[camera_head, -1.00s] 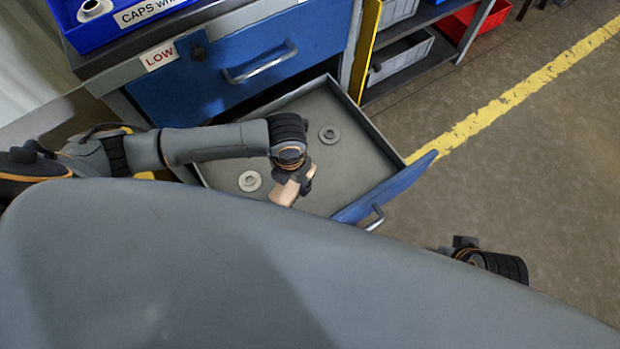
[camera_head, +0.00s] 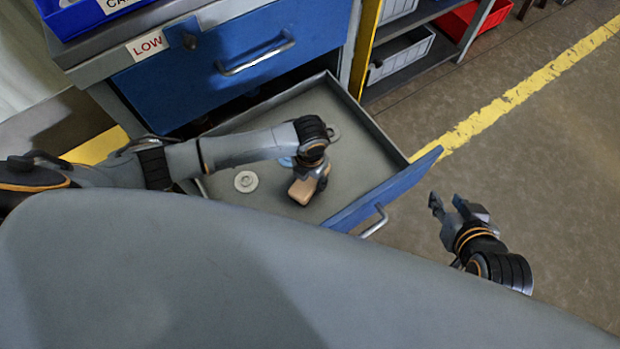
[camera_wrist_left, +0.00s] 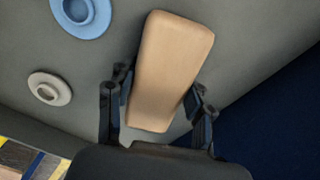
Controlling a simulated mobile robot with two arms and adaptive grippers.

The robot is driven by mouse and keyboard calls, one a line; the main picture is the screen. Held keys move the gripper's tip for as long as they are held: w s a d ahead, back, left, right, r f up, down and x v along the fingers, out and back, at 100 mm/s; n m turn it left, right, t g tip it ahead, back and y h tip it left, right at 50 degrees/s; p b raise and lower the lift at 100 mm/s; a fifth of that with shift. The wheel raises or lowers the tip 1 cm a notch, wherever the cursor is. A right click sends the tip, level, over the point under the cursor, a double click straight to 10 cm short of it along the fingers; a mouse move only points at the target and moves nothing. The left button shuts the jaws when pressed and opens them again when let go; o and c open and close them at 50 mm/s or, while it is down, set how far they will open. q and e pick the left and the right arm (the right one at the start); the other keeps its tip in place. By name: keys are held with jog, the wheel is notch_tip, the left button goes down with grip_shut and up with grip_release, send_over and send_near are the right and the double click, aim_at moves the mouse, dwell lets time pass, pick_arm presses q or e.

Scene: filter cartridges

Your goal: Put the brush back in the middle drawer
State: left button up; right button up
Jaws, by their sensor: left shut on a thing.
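The brush (camera_head: 302,192) shows as a tan wooden block; its bristles are not visible. My left gripper (camera_head: 310,186) is shut on it, inside the open drawer (camera_head: 365,165) near the blue front panel. In the left wrist view the brush (camera_wrist_left: 172,65) lies between the two dark fingers (camera_wrist_left: 160,95), above the grey drawer floor. I cannot tell whether it touches the floor. My right gripper (camera_head: 449,204) is empty, fingers apart, over the floor right of the drawer.
In the drawer are a pale disc (camera_head: 246,181), a grey disc (camera_head: 333,133) and a blue disc (camera_head: 286,161) partly hidden by my left arm. The left wrist view shows the blue disc (camera_wrist_left: 82,12) and the pale disc (camera_wrist_left: 49,88). A shelf with bins (camera_head: 400,55) stands behind.

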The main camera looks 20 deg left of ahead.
pick_arm(q)
jog(key=shift+f, duration=0.2)
jog(key=o, duration=1.3)
